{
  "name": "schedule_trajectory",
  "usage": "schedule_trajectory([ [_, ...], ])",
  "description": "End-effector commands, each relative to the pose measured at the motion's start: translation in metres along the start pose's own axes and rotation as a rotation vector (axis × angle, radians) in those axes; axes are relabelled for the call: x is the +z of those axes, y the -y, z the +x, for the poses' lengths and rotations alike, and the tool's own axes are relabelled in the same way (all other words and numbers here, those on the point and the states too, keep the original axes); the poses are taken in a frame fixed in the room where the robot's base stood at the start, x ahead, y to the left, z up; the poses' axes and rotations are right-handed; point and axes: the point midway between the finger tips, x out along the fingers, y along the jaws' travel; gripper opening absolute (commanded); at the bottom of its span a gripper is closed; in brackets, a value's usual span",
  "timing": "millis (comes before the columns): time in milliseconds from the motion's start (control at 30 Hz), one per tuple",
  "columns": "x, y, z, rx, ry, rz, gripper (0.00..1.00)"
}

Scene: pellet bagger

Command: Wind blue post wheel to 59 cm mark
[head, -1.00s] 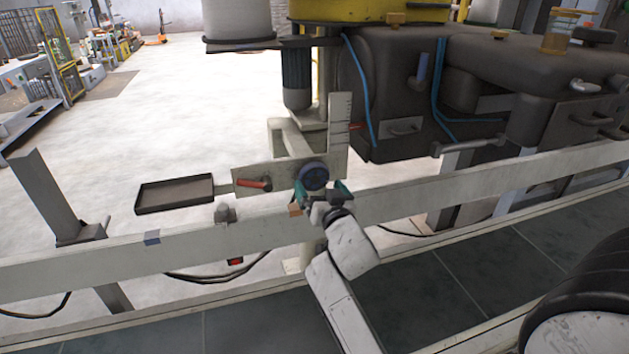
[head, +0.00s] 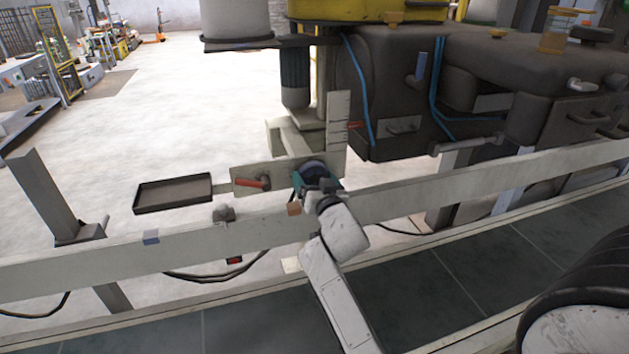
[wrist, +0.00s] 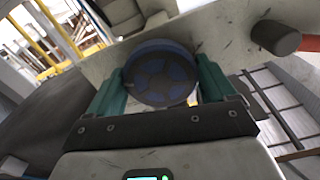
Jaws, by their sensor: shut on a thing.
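The blue post wheel (wrist: 160,76) is a round dark wheel with blue segments on its face, mounted on a pale plate (head: 252,172). My gripper (wrist: 160,88) has its two green fingers on either side of the wheel and is shut on it. In the head view the wheel (head: 311,168) is partly hidden by my gripper (head: 318,183). An upright white scale (head: 339,115) with tick marks stands above the plate, with a small red pointer (head: 355,125) beside it. The numbers on the scale are too small to read.
A red-handled lever (head: 251,183) sits on the plate left of the wheel. A dark shallow tray (head: 173,194) sticks out further left. A long pale rail (head: 110,258) runs across in front, under my arm. The grey machine body (head: 385,85) stands behind right.

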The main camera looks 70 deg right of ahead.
Motion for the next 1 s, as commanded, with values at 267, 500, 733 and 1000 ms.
schedule_trajectory([
  [267,0.0,-0.0001,-0.0002,0.0,0.0,-0.005,0.54],
  [500,-0.0003,-0.0004,-0.0003,0.001,0.002,-0.074,0.54],
  [733,-0.001,-0.0004,-0.0004,0.0,0.002,-0.235,0.54],
  [1000,-0.0012,-0.001,-0.0005,-0.001,0.002,-0.49,0.54],
])
